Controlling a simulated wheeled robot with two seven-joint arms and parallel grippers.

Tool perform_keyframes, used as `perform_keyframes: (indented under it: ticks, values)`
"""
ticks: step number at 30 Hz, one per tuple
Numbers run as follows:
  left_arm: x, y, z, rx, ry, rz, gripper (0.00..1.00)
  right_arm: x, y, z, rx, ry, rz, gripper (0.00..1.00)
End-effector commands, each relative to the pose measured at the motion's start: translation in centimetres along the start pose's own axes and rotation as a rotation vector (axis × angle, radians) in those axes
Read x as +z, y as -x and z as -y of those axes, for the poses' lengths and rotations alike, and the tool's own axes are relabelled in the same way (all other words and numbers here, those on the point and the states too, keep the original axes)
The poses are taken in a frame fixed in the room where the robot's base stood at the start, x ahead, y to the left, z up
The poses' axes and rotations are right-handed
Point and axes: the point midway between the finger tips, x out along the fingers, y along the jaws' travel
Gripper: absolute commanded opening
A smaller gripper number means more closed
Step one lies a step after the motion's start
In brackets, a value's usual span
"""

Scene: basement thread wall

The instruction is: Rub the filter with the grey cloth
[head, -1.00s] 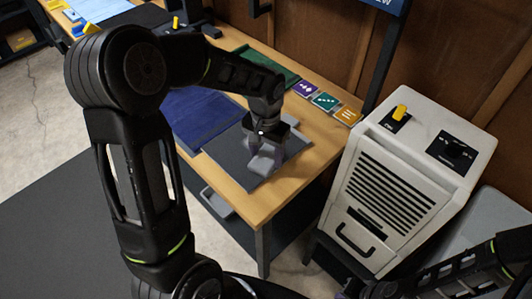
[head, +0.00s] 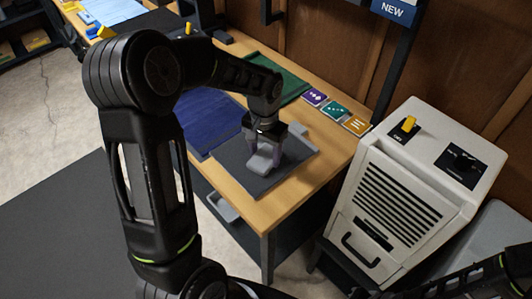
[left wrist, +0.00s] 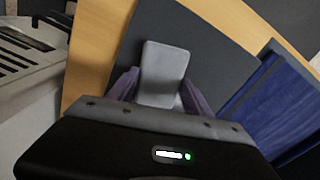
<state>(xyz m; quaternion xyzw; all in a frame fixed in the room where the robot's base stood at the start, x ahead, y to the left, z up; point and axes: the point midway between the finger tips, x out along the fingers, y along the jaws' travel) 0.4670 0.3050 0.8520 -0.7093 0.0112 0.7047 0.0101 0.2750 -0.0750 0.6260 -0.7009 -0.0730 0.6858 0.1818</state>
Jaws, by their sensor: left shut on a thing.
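My left gripper (head: 266,150) points down over the dark grey mat (head: 233,150) on the wooden table. It is shut on a light grey, rounded, block-like piece, which I take for the grey cloth (head: 262,161). In the left wrist view the grey cloth (left wrist: 163,72) sits between the two purple-grey fingers (left wrist: 158,90), over the dark grey mat (left wrist: 218,40). I cannot tell whether it touches the mat. I cannot make out a separate filter. My right arm shows at the lower right, its gripper out of frame.
A beige machine (head: 412,190) with a grille, handle and yellow switch (head: 407,124) stands right of the table. Blue (head: 210,122) and green (head: 284,82) mats and coloured cards (head: 336,110) lie on the table. A grey tray (head: 221,206) sits below its top.

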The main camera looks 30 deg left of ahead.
Motion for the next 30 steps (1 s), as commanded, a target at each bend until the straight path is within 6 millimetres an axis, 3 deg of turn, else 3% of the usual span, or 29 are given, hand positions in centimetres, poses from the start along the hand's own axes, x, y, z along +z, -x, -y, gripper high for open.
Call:
perform_keyframes:
  ticks: [12,23,30]
  values:
    - [-0.8,0.1,3.0,0.000,0.002,0.001,0.26,0.0,0.4,0.1,0.000,0.000,0.000,0.00]
    - [-0.9,0.1,3.2,0.000,0.000,-0.001,0.26,0.0,0.4,0.1,0.000,0.000,0.000,0.00]
    - [-1.3,0.0,4.5,0.000,0.002,-0.001,0.26,0.0,0.4,0.2,0.000,0.000,0.000,0.00]
